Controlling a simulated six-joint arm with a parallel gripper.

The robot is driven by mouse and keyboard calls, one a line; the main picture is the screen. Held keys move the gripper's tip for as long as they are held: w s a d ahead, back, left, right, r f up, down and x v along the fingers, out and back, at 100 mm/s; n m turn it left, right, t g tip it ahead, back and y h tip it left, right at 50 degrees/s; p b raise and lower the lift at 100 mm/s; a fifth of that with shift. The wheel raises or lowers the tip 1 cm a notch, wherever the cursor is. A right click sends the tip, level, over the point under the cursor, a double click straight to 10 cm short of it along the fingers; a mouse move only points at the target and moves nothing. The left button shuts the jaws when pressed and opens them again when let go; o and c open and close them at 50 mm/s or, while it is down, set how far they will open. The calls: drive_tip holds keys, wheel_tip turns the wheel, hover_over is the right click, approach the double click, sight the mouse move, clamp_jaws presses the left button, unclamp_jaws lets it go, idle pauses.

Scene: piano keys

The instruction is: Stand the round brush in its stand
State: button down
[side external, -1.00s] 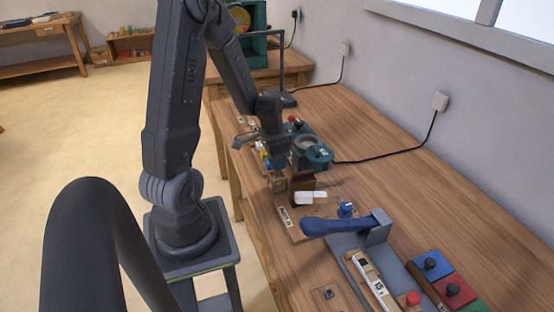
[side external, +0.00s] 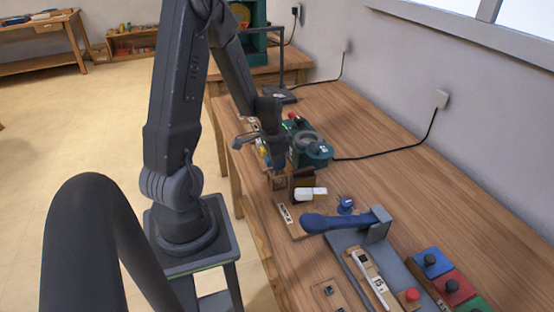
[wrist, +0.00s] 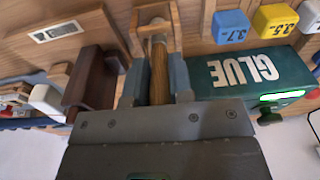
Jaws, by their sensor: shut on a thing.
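My gripper (wrist: 158,82) is shut on the wooden handle of the round brush (wrist: 159,68), with a grey finger on each side. The brush's far end, with a pale ring, reaches between the walls of a small wooden stand (wrist: 137,35). How deep it sits, and whether it touches the bottom, I cannot tell. In the side view my gripper (side external: 278,164) points down right above the wooden stand (side external: 279,184), and the brush is mostly hidden by the fingers.
A green glue box (wrist: 240,72) stands close on the right in the wrist view, with numbered yellow and blue blocks (wrist: 230,27) beyond it. A dark brown block (wrist: 92,80) is close on the left. A blue-handled tool (side external: 335,222) lies nearer the side camera.

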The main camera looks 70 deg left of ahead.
idle(0.4)
drive_tip(key=c, duration=0.5)
unclamp_jaws()
drive_tip(key=shift+r, duration=3.5)
drive_tip(key=d+r+t, duration=0.2)
drive_tip(key=d+r, duration=0.8)
drive_tip(key=d, duration=0.2)
drive_tip(key=s+d+r, duration=0.2)
drive_tip(key=d, duration=0.1)
drive_tip(key=s+d+r+t, duration=0.1)
drive_tip(key=s+d, duration=0.1)
drive_tip(key=d, duration=0.2)
drive_tip(key=s+d+r+t, duration=0.1)
drive_tip(key=s+d+r, duration=0.1)
drive_tip(key=d, duration=0.1)
drive_tip(key=shift+s+d+r, duration=0.3)
drive_tip(key=shift+s+d, duration=0.05)
drive_tip(key=shift+s, duration=0.05)
